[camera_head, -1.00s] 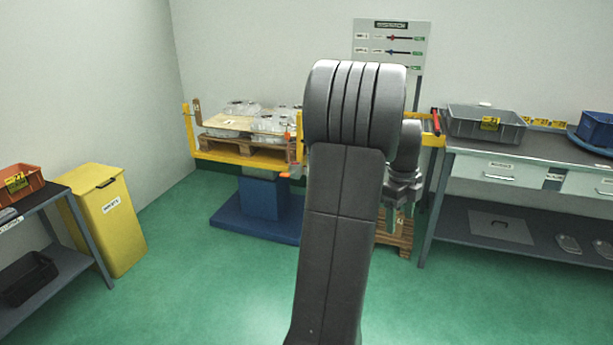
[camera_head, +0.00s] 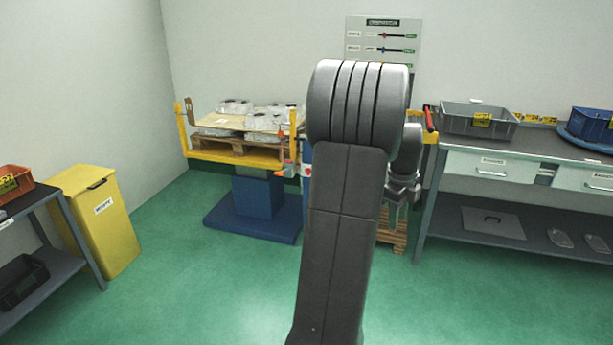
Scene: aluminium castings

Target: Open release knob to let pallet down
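A wooden pallet (camera_head: 258,154) with a board and clear-wrapped castings (camera_head: 236,106) rests raised in a yellow frame (camera_head: 222,158). Under it stands a blue column (camera_head: 257,196) on a wide blue base (camera_head: 243,224). A small orange-red part (camera_head: 289,170) sits at the frame's front right corner; I cannot tell whether it is the release knob. My gripper (camera_head: 397,216) points down to the right of the lift, partly behind my arm. It holds nothing visible and is apart from the orange part. Its fingers overlap in this view.
A grey bench (camera_head: 545,143) with a grey bin (camera_head: 478,121) and blue bin (camera_head: 592,126) stands right. Another wooden pallet (camera_head: 393,240) is on the floor behind my gripper. A yellow waste bin (camera_head: 98,222) stands left. Green floor before the lift is clear.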

